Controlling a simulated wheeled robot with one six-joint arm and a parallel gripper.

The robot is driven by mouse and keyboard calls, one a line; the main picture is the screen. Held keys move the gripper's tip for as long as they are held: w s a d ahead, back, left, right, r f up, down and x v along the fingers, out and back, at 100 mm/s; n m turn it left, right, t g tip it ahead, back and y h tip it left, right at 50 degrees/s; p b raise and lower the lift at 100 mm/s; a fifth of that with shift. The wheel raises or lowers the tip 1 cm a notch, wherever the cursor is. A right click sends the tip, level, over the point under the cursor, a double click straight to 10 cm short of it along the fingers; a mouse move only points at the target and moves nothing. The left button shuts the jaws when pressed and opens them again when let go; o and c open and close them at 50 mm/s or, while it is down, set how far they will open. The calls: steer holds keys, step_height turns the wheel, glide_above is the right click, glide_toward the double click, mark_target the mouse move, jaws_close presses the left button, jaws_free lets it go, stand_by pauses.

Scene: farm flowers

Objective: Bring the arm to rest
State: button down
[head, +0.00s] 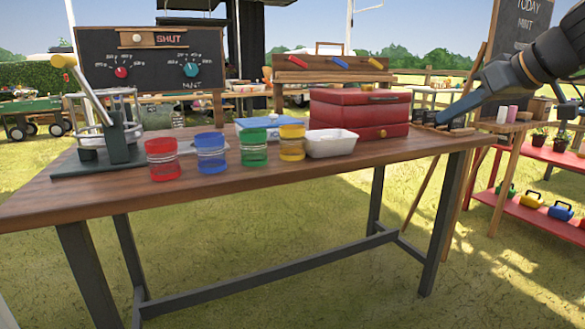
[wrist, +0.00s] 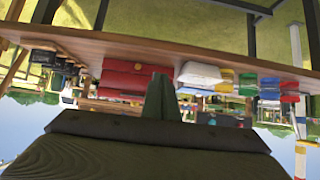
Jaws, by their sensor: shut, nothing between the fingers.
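My arm reaches in from the upper right of the head view. My gripper (head: 443,117) is shut and empty, in the air near the right end of the wooden table (head: 300,180). In the picture it overlaps a dark rack of small items (head: 440,122) to the right of the red box (head: 360,113); I cannot tell the gap between them. In the wrist view, which is upside down, the closed fingers (wrist: 160,88) show at the middle in front of the red box (wrist: 125,76).
A chalkboard (head: 510,35) and a red shelf (head: 535,214) stand at the right.

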steer(key=s+a+f+g, duration=0.35)
steer(key=a+f, duration=0.55)
steer(key=a, duration=0.3)
steer(key=s+a+f+g, duration=0.3)
steer(key=s+a+f, duration=0.1)
steer(key=a+f, duration=0.6)
steer(key=s+a+f+n+g+h, duration=0.1)
steer(key=s+a+f, duration=0.3)
steer(key=s, duration=0.3)
steer(key=s+a+f+g+h, duration=0.1)
steer(key=s+a+f, duration=0.35)
steer(key=s, duration=0.25)
steer(key=s+a+f+n+g+h, duration=0.1)
steer(key=s+a+f+h, duration=0.1)
steer(key=s+a+f, duration=0.4)
steer(key=d+r+m+p, duration=0.3)
steer(key=d+r+p, duration=0.8)
steer(key=r+p, duration=0.3)
steer(key=s+d+r+m+p, duration=0.1)
steer(key=d+r+m+p, duration=0.3)
steer(key=d+r+p, duration=0.7)
step_height(320, 180, up, 3)
steer(key=p, duration=0.4)
steer(key=shift+d+h+p, duration=0.3)
steer(key=shift+d+p, duration=0.05)
steer(key=shift+d, duration=0.05)
